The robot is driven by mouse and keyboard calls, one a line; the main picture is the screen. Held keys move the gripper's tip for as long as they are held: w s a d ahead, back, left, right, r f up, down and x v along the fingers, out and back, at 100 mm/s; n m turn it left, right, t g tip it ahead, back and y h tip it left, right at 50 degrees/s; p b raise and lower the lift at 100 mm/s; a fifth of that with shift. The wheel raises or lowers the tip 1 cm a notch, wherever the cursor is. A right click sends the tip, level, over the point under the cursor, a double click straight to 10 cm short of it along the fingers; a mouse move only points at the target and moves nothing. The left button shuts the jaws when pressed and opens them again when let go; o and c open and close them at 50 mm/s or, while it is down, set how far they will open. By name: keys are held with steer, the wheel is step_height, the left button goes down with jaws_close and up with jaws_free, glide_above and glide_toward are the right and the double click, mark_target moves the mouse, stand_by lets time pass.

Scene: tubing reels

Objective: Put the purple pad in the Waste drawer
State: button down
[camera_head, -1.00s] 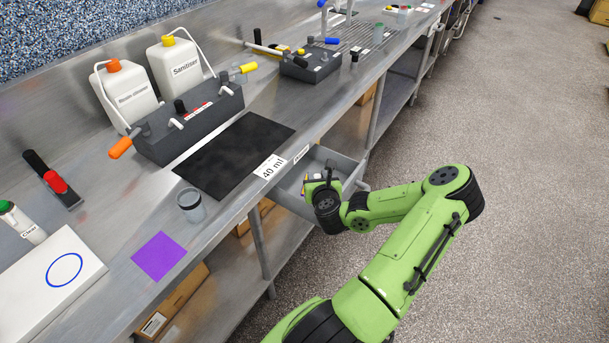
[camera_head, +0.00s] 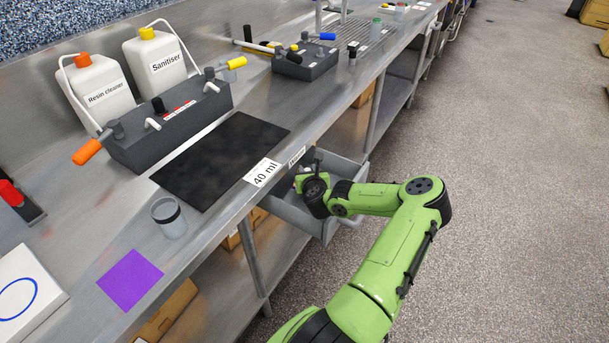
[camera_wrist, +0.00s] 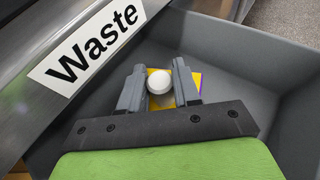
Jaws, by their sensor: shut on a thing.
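The Waste drawer (camera_head: 290,213) is grey and pulled open under the bench; its wall shows in the wrist view (camera_wrist: 255,58). My gripper (camera_wrist: 158,78) is over or inside the drawer, its fingers closed about a white round knob (camera_wrist: 159,82). Yellow and purple flat material (camera_wrist: 196,80) shows around and below the knob; I cannot tell whether it is joined to it. In the head view my wrist hides most of my gripper (camera_head: 311,167). A flat purple square (camera_head: 131,280) lies on the bench front at left.
The Waste label (camera_wrist: 87,45) is on the bench edge beside the drawer. A black mat (camera_head: 220,160), a clear cup (camera_head: 169,217) and a grey valve block (camera_head: 170,130) stand on the bench.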

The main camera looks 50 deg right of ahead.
steer(key=x, duration=0.3)
steer(key=shift+s+f+b, duration=0.1)
steer(key=shift+f+b, duration=0.1)
steer(key=shift+b, duration=0.1)
steer(key=w+d+f+b, duration=0.1)
steer(key=w+d+f, duration=0.1)
steer(key=shift+w+d+f+b, duration=0.2)
steer(key=shift+w+f+b, duration=0.1)
steer(key=shift+f+b, duration=0.1)
steer(key=shift+r, duration=0.2)
steer(key=shift+f, duration=0.1)
steer(key=c, duration=0.8)
jaws_free()
